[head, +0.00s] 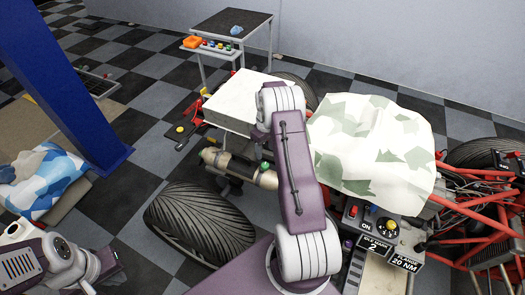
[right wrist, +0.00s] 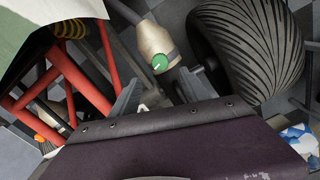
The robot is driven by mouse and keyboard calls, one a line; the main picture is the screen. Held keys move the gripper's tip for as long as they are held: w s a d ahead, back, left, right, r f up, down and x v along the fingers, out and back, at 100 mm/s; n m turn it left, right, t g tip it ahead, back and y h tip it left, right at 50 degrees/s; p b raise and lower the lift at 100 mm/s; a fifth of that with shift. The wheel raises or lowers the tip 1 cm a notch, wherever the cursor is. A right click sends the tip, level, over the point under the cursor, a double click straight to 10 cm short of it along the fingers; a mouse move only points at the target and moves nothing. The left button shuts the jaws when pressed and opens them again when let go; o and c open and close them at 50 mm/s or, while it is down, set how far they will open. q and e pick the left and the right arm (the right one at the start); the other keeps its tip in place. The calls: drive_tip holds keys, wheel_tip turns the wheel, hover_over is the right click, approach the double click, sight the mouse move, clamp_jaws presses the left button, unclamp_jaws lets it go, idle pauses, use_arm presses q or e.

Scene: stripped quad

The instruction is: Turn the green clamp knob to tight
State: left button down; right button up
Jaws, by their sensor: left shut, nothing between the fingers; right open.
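The green knob (right wrist: 160,63) sits on the side of a beige cylinder (right wrist: 146,40) in the right wrist view. It is round with a pale mark across its face. My right gripper (right wrist: 158,92) is open and empty, with one finger on each side below the knob and apart from it. In the head view, the beige cylinder (head: 240,172) lies left of my right arm and shows green spots at its left end (head: 211,141) and right end (head: 265,167). I cannot tell which is the knob seen by the wrist. My left arm is at the bottom left; its fingers do not show.
A large ribbed tyre (head: 200,222) lies below the cylinder. Red frame tubes (right wrist: 80,75) stand left of my right gripper. A camouflage cloth (head: 372,145) and a control panel (head: 375,225) are on the right. A small cart (head: 232,28) stands at the back.

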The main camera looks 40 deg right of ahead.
sight(265, 165)
wheel_tip(265, 165, down, 9)
drive_tip(key=shift+f+b, duration=0.15)
drive_tip(key=shift+b, duration=0.2)
drive_tip(key=shift+s, duration=0.1)
clamp_jaws()
